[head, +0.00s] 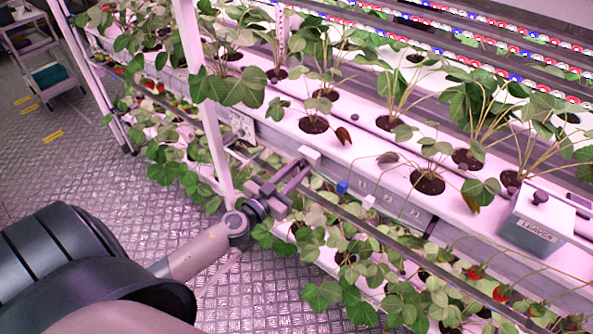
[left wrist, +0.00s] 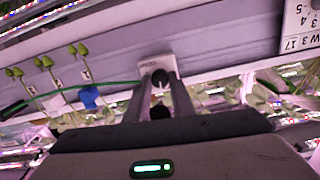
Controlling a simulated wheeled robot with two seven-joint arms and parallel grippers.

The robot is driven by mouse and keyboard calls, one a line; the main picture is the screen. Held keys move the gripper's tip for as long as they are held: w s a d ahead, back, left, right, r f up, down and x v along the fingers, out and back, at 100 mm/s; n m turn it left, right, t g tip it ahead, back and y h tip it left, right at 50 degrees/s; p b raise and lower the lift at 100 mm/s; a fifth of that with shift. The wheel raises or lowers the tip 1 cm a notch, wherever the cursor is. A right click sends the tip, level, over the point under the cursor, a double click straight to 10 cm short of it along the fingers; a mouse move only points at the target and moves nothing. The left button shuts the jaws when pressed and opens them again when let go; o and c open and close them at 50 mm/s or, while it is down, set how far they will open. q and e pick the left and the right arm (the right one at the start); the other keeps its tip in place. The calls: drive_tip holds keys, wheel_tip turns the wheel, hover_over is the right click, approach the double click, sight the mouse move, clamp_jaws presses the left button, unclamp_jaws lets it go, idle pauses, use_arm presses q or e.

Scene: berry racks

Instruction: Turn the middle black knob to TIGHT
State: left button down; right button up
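Small lettering on the plate is too blurred to read. My left gripper (left wrist: 161,84) is open, with one finger on each side of the knob; I cannot tell whether they touch it. In the head view my left gripper (head: 288,176) is at the rack's front edge, beside a white block (head: 308,155), and its fingers are apart. The knob is not clear there. My right gripper is not in view.
A blue fitting (head: 342,187) is just right of my left gripper. Strawberry plants in the white trough (head: 352,150) and leaves below crowd the rack. A lidded box marked LEAVES (head: 537,222) stands at right.

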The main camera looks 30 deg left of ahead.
use_arm(q)
drive_tip(key=shift+m, duration=0.3)
drive_tip(key=m, duration=2)
idle(0.4)
idle(0.4)
drive_tip(key=c, duration=1.5)
unclamp_jaws()
drive_tip(key=shift+s, duration=0.15)
